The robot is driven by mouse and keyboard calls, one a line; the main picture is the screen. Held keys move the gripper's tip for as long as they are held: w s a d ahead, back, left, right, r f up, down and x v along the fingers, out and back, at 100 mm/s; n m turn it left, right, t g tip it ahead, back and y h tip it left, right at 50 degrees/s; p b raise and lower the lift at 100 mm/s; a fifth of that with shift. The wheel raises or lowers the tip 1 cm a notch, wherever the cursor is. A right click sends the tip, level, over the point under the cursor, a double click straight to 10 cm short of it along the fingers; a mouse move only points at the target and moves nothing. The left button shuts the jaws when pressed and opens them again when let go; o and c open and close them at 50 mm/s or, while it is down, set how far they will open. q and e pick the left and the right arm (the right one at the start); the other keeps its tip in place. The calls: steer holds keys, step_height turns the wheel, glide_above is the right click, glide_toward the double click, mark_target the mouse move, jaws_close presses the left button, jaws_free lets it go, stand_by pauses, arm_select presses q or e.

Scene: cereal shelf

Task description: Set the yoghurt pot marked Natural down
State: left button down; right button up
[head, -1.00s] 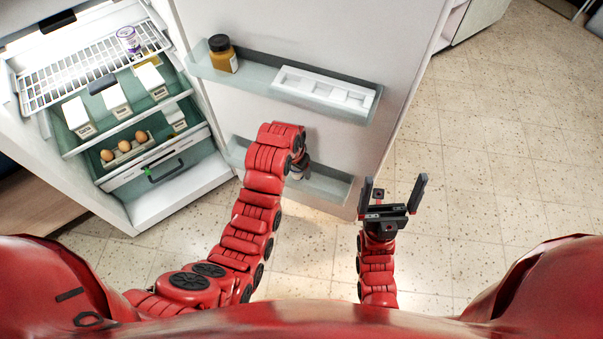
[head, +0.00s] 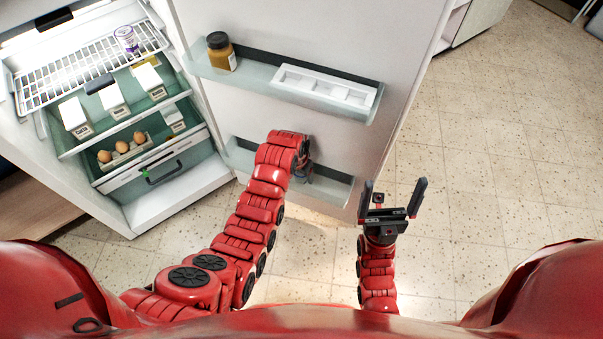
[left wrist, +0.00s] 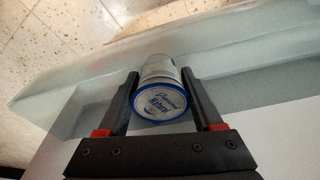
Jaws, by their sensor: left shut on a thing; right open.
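The yoghurt pot marked Natural (left wrist: 163,102) shows in the left wrist view, with a pale lid and blue rim facing the camera. My left gripper (left wrist: 160,73) is shut on it, one finger on each side. In the head view this gripper is mostly hidden behind my own wrist, at the lower door shelf (head: 337,190). The shelf's pale wall (left wrist: 75,72) runs close behind the pot; I cannot tell whether the pot touches the shelf floor. My right gripper (head: 391,199) is open and empty, right of the door shelf.
The upper door shelf (head: 262,82) holds a brown jar (head: 221,52) and a white tray (head: 325,90). Inside the fridge are a purple-and-white pot (head: 127,40) on the wire rack (head: 75,83), several white cartons and eggs (head: 122,147). The right part of the lower door shelf looks clear.

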arm_select(q)
steer(key=shift+c, duration=0.2)
jaws_free()
steer(key=r, duration=0.2)
steer(key=r+p, duration=0.1)
steer(key=r, duration=0.1)
steer(key=s+r, duration=0.1)
steer(key=r, duration=0.1)
steer(key=shift+a+r, duration=0.35)
steer(key=shift+s+a+r, duration=0.1)
steer(key=shift+r, duration=0.25)
